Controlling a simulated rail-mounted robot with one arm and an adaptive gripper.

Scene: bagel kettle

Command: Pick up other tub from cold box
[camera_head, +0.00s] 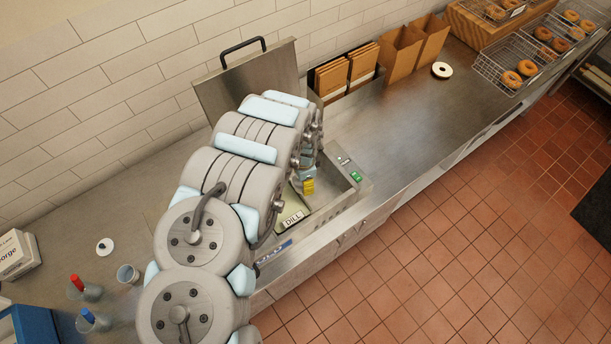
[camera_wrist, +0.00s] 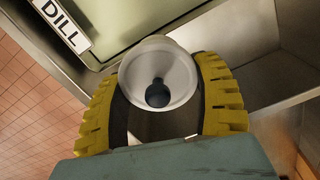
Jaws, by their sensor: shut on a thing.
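In the wrist view, the yellow ribbed fingers of my gripper (camera_wrist: 165,105) are closed around a round, whitish, translucent tub (camera_wrist: 158,60). My gripper (camera_head: 308,186) is at the well, mostly hidden behind my arm. The held tub is hidden in the head view.
My arm covers much of the counter's left part. Brown paper bags (camera_head: 400,55) and wire baskets of bagels (camera_head: 515,65) stand to the right. The counter (camera_head: 395,115) between is mostly clear. A cup (camera_head: 128,274) and bottles (camera_head: 85,290) stand at lower left.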

